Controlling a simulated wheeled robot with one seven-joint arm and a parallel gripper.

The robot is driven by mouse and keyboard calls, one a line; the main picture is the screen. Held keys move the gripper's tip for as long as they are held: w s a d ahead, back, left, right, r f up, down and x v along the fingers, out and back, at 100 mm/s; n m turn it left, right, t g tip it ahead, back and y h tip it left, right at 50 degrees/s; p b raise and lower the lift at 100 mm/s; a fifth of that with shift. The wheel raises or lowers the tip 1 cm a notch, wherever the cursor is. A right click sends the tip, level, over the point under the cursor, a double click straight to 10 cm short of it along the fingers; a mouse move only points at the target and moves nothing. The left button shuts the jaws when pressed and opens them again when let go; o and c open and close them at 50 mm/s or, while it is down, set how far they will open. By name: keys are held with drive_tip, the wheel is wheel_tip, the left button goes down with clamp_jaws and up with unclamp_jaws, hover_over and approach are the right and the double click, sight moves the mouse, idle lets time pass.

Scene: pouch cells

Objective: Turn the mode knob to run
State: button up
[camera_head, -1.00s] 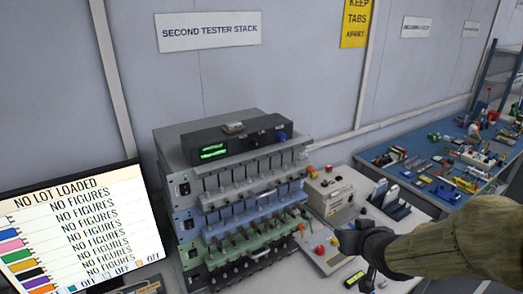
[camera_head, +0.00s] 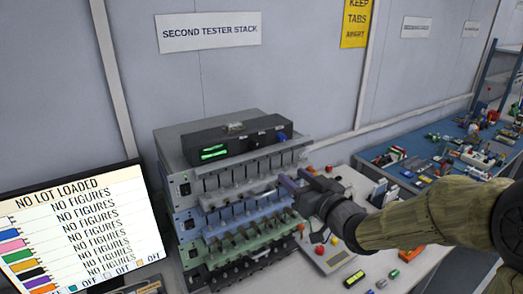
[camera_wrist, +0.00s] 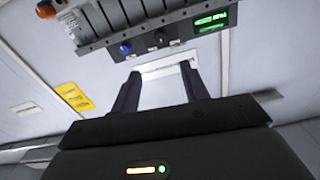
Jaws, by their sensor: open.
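A black box (camera_head: 225,146) with a lit green display lies on top of the tester stack. Its front has a blue knob (camera_head: 281,136) at the right end and a dark knob (camera_head: 261,137) left of it. No label is legible, so I cannot tell which is the mode knob. The wrist view shows the box upside down, with the blue knob (camera_wrist: 125,49) and dark knob (camera_wrist: 160,37) beyond the fingertips. My gripper (camera_head: 292,180) is open and empty, in front of the stack's right side, below and apart from the knobs.
The tester stack (camera_head: 180,160) has rows of clamps along its front. A panel (camera_head: 335,258) with red and yellow buttons lies below my gripper. A monitor (camera_head: 80,230) stands at left, and a cluttered blue bench (camera_head: 420,180) at right. The space above the box is clear.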

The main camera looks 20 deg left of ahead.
sight(257, 147)
drive_tip(key=p+x, duration=0.5)
drive_tip(key=x, duration=1.1)
drive_tip(key=shift+w+a+p, duration=0.1)
drive_tip(key=shift+w+p, duration=0.05)
drive_tip(key=shift+p, duration=0.25)
clamp_jaws()
